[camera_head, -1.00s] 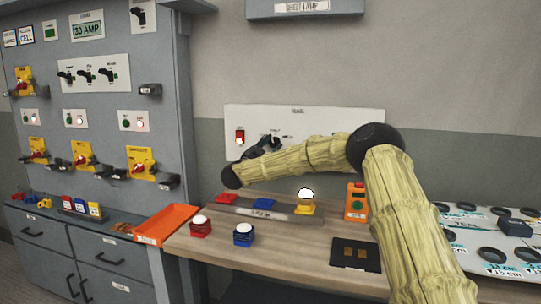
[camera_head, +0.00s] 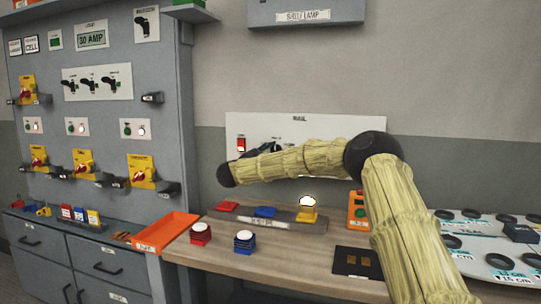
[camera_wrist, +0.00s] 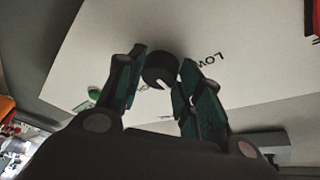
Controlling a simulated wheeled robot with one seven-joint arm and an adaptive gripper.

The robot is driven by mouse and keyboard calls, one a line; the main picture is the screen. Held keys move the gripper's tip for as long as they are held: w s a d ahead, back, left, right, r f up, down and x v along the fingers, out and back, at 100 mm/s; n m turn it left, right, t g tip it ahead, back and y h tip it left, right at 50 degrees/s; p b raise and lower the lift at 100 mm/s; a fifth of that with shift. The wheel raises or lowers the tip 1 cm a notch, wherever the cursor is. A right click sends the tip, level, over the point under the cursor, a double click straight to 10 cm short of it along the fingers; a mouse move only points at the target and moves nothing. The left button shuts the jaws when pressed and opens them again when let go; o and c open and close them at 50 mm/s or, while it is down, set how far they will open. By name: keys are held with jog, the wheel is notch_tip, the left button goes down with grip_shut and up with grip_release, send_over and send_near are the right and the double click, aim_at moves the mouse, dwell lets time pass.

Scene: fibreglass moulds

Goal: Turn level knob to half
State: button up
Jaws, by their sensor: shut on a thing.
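The black round level knob (camera_wrist: 158,67) sits on a white panel and has a white pointer mark. In the wrist view the mark points down and slightly right, towards my gripper's base. Upside-down lettering that reads "LOW" is printed to the right of the knob. My gripper (camera_wrist: 163,72) is shut on the knob, one dark finger on each side. In the head view the white panel (camera_head: 340,132) is on the wall behind the workbench. My arm hides its lower part and the knob there.
A red switch (camera_head: 241,145) is at the panel's left end. Below, the bench holds an orange tray (camera_head: 166,232), push-button boxes, a yellow lamp block (camera_head: 307,213) and an orange box (camera_head: 357,207). A grey cabinet with levers (camera_head: 165,80) stands at the left.

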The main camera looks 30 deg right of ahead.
jog(key=shift+f, duration=0.15)
jog(key=o, duration=1)
jog(key=shift+s+d, duration=0.15)
jog(key=shift+o, duration=0.2)
jog(key=shift+a, duration=0.2)
jog(key=v, duration=1.1)
jog(key=shift+a, duration=0.4)
jog(key=shift+s, duration=0.1)
